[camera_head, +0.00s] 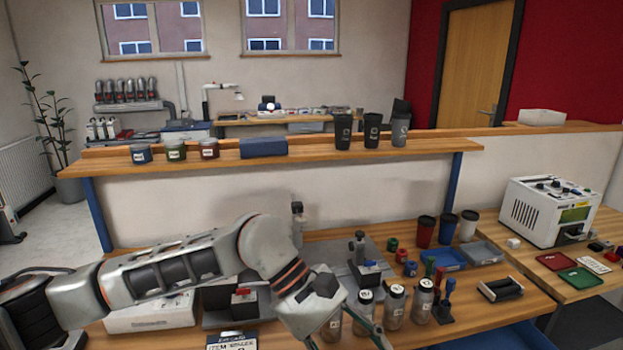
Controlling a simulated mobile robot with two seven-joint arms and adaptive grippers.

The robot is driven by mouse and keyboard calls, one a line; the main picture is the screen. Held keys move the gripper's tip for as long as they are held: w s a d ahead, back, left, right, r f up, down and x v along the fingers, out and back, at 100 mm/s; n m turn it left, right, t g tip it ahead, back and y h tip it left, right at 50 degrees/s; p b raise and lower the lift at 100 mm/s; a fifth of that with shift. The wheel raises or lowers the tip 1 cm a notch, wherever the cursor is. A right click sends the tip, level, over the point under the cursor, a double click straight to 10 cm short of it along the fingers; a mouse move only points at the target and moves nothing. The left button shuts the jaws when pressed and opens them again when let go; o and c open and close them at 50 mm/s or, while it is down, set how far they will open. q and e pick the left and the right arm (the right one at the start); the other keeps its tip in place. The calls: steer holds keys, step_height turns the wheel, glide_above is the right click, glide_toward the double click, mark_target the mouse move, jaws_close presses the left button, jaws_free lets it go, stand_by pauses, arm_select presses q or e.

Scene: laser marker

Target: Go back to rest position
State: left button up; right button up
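My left arm reaches in from the left and crosses low over the workbench (400,243). Its wrist bends down towards the bottom edge of the view. My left gripper (368,328) is only partly visible there, beside the metal-capped bottles (394,308). Its fingertips are cut off or hidden, so I cannot tell whether it is open or shut, or whether it holds anything. My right arm and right gripper are not in view.
The arm partly covers a white device (150,313) and a machine with a red part (240,300). Cups (425,230), a blue tray (445,259) and a black holder (500,289) stand to the right. A white laser machine (548,212) sits on the right-hand table.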

arm_select(q)
steer(key=s+d+r+n+g+h, duration=0.2)
steer(key=s+d+r+n+h, duration=0.2)
steer(key=d+r+n+h, duration=0.15)
steer(key=w+r+n+t+h, duration=0.3)
steer(key=n+h, duration=0.4)
steer(key=n, duration=0.2)
steer(key=w+a+f+n+t+y, duration=0.2)
steer(key=w+a+f+n+t, duration=0.3)
steer(key=n+t, duration=0.6)
steer(key=w+a+f+n+t+y, duration=0.2)
steer(key=w+a+f+n+t, duration=0.35)
steer(key=n, duration=0.85)
steer(key=w+a+f+n+t+y, duration=0.2)
steer(key=a+f+n+t+y, duration=0.2)
steer(key=a+f+n+y, duration=0.4)
steer(key=s+a+f+n+g+y, duration=0.2)
steer(key=s+a+f+n, duration=0.2)
steer(key=f, duration=0.4)
steer(key=s+a+f+n+g+y, duration=0.2)
steer(key=s+a+f+n, duration=0.3)
steer(key=s+a+f, duration=0.2)
steer(key=s+a+f+n+g+y, duration=0.2)
steer(key=s+a+f+n, duration=0.3)
steer(key=f, duration=0.6)
steer(key=shift+s+a, duration=0.15)
steer(key=shift+s, duration=0.35)
